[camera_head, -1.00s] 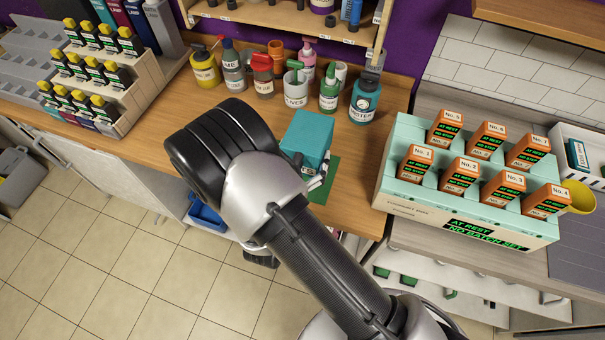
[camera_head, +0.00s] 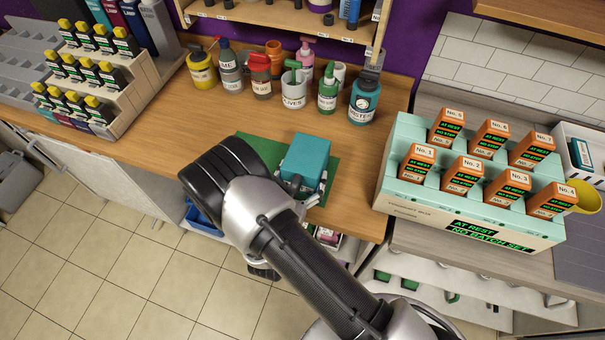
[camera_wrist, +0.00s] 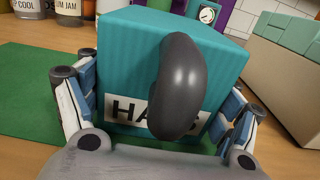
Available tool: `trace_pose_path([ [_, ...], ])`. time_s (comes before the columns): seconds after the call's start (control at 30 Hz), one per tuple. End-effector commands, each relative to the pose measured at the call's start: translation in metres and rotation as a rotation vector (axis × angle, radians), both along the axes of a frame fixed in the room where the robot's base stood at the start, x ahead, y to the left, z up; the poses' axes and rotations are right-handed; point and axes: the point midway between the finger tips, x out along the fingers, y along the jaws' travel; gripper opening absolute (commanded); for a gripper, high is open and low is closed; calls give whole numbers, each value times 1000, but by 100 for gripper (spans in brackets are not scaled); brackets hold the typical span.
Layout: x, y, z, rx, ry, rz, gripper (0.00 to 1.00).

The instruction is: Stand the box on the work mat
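The teal box (camera_head: 306,157) is over the green work mat (camera_head: 329,193), upright or nearly so. My gripper (camera_head: 303,192) is at its near side, largely behind my arm in the head view. In the wrist view the box (camera_wrist: 125,50) fills the middle, with a partly covered label starting "HA". My gripper's fingers (camera_wrist: 157,112) lie along both sides of the box and appear shut on it. A dark grey rounded bar (camera_wrist: 180,85) hides part of the label. The mat (camera_wrist: 30,110) shows at the left. The box's underside is hidden, so I cannot tell whether it touches the mat.
Several bottles and cups, including a blue-teal bottle (camera_head: 364,97) and a white cup (camera_head: 294,91), stand behind the mat. A pale green rack (camera_head: 400,160) with orange boxes is at the right. A stepped rack (camera_head: 135,100) is at the left. Wooden counter is clear left of the mat.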

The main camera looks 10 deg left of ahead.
Motion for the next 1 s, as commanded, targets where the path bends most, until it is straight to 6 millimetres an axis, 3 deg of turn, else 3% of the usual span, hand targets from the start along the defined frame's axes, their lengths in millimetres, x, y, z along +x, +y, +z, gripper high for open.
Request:
trace_pose_path([
  [0.23,0,0,0,0,0,0,100],
  [0.67,-1,1,2,0,0,1,100],
  [0.83,-24,4,1,-3,1,6,100],
  [1.0,-62,7,2,-2,0,9,100],
])
